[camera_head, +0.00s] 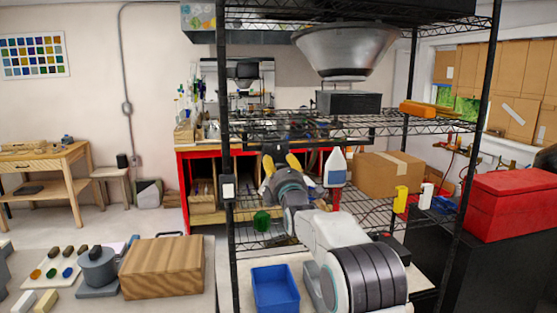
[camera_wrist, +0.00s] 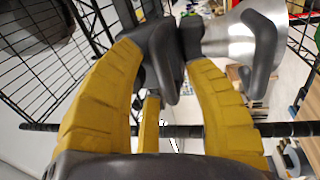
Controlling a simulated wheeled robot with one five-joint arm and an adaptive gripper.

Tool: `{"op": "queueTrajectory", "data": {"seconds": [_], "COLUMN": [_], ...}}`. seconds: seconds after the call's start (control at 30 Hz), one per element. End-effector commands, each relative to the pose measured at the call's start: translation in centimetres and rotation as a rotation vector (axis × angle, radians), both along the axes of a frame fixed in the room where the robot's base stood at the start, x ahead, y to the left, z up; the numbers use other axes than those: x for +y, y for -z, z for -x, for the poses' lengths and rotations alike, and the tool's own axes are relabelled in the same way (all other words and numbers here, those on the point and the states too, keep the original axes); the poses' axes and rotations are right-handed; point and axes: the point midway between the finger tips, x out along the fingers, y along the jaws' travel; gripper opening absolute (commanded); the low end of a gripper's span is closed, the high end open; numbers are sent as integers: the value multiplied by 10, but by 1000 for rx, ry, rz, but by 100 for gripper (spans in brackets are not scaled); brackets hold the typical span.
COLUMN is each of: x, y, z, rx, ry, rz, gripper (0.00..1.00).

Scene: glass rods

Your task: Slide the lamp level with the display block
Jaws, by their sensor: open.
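The lamp, a silver cone-shaped shade (camera_head: 343,50), is under the upper part of the black wire rack. A dark grey block (camera_head: 348,103) sits on the shelf below it; I cannot tell whether this is the display block. My gripper (camera_head: 282,161) has yellow fingers and is open, below and left of the lamp and apart from it. In the wrist view my gripper (camera_wrist: 178,52) has nothing visible held between its fingers.
A dark bar (camera_wrist: 60,128) crosses behind my fingers. Rack posts (camera_head: 226,200) and wire shelves surround the arm. A spray bottle (camera_head: 335,167), cardboard box (camera_head: 388,174) and orange item (camera_head: 424,109) are at right.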

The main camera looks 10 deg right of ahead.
Motion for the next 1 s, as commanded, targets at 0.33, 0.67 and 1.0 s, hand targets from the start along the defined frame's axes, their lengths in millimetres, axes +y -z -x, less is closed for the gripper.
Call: {"op": "queueTrajectory", "data": {"seconds": [0.33,0.67,1.0], "x": [0,0,0], "y": [-2,-1,-1], "z": [-9,-8,-8], "rx": [0,0,0], "ry": [0,0,0], "rz": [-1,-1,-1], "gripper": [47,39,8]}}
